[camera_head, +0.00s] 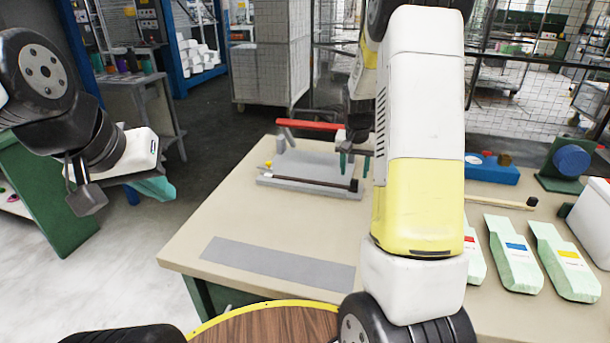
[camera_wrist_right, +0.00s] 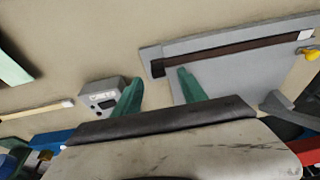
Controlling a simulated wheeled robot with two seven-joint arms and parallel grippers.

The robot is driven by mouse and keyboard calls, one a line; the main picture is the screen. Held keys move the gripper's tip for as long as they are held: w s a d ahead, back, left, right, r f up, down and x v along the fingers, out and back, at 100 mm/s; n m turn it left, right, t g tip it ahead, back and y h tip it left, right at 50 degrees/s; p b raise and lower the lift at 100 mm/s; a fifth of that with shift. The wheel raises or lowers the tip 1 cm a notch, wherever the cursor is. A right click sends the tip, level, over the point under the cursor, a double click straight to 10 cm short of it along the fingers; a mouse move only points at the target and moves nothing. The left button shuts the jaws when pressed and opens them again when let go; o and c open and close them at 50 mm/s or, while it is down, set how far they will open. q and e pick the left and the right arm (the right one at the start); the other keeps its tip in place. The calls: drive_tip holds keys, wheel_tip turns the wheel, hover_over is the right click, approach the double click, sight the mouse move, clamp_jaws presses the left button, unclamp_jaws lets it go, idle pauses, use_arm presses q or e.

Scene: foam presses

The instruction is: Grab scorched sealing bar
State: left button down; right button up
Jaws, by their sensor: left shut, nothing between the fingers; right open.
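The sealing bar (camera_head: 312,183) is a long dark brown strip lying along the front of a grey press plate (camera_head: 300,162). In the right wrist view the bar (camera_wrist_right: 225,50) runs across the same plate, a black block at its near end. My right gripper (camera_head: 354,165) is open and empty above the right end of the press. In the wrist view its green fingers (camera_wrist_right: 160,82) are apart, one beside the bar's black end and one over the table. My left gripper (camera_head: 155,188) is shut and empty, off the table at far left.
The press has a raised red handle (camera_head: 310,125) behind the plate. A grey strip (camera_head: 278,264) lies near the table's front edge. Pale green packets (camera_head: 514,255), a wooden stick (camera_head: 500,202) and a blue box (camera_head: 490,172) occupy the right side. The table left of the press is clear.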

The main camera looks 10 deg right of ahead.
sight(355, 180)
drive_tip(key=x, duration=0.4)
drive_tip(key=shift+w+d+f, duration=0.15)
drive_tip(key=shift+d, duration=0.15)
drive_tip(key=shift+c, duration=0.4)
clamp_jaws()
